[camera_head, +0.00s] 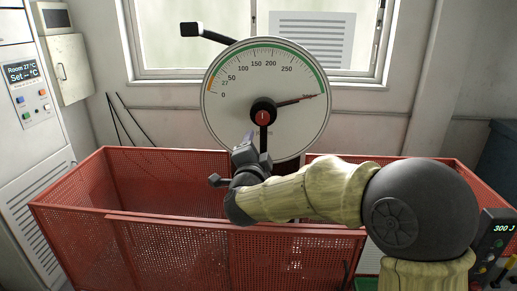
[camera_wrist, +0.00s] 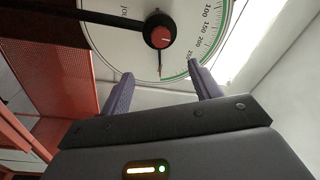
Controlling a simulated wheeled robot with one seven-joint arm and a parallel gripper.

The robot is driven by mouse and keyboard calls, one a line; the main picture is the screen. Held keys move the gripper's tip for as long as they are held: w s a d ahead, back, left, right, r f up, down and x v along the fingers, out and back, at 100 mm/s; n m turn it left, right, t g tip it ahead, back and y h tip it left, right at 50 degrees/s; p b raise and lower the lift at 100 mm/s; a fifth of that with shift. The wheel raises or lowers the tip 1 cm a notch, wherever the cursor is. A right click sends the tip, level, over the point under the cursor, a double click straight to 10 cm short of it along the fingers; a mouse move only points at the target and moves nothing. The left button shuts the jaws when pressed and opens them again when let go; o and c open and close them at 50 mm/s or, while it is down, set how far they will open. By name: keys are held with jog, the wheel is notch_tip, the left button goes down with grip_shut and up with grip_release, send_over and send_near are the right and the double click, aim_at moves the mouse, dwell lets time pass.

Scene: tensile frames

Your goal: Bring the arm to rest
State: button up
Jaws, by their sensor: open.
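My arm (camera_head: 315,190) reaches in from the right, over the red mesh guard, and bends to the left across the front of the machine. My gripper (camera_head: 230,163) is at its end, below and slightly left of the dial's hub. In the wrist view my gripper (camera_wrist: 163,85) has its two grey fingers spread wide apart with nothing between them. The round white dial (camera_head: 232,105) stands beyond the gripper, and it also fills the upper middle of the wrist view (camera_wrist: 115,45). My arm hides part of the guard and the machine's lower middle.
The red mesh guard (camera_head: 185,235) surrounds the machine. The dial's pointer (camera_head: 292,101) points near the top of its scale. A control box (camera_head: 495,240) reading 300 J is at right, a cabinet (camera_head: 30,110) at left.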

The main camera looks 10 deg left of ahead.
jog(key=s+d+f+n+g+y, duration=0.1)
jog(key=s+d+f+n+g, duration=0.35)
jog(key=d+f, duration=0.3)
jog(key=s+d+f+n+g, duration=0.3)
jog(key=d+f+n+g, duration=0.15)
jog(key=d+f, duration=0.35)
jog(key=s+d+f+n+g+h, duration=0.1)
jog(key=s+d+f+n+g, duration=0.1)
jog(key=s+d+f+g, duration=0.5)
jog(key=s+d+f+n+h, duration=0.15)
jog(key=s+d, duration=0.35)
jog(key=s, duration=0.7)
jog(key=w+p+v, duration=0.2)
jog(key=p+v, duration=0.6)
jog(key=p, duration=0.1)
jog(key=w+r+p+v, duration=0.1)
jog(key=w+p+v, duration=0.1)
jog(key=p+v, duration=0.7)
jog(key=shift+w+d+r+p, duration=0.15)
jog(key=shift+w+p, duration=0.3)
jog(key=shift+p, duration=0.1)
jog(key=shift+m, duration=0.25)
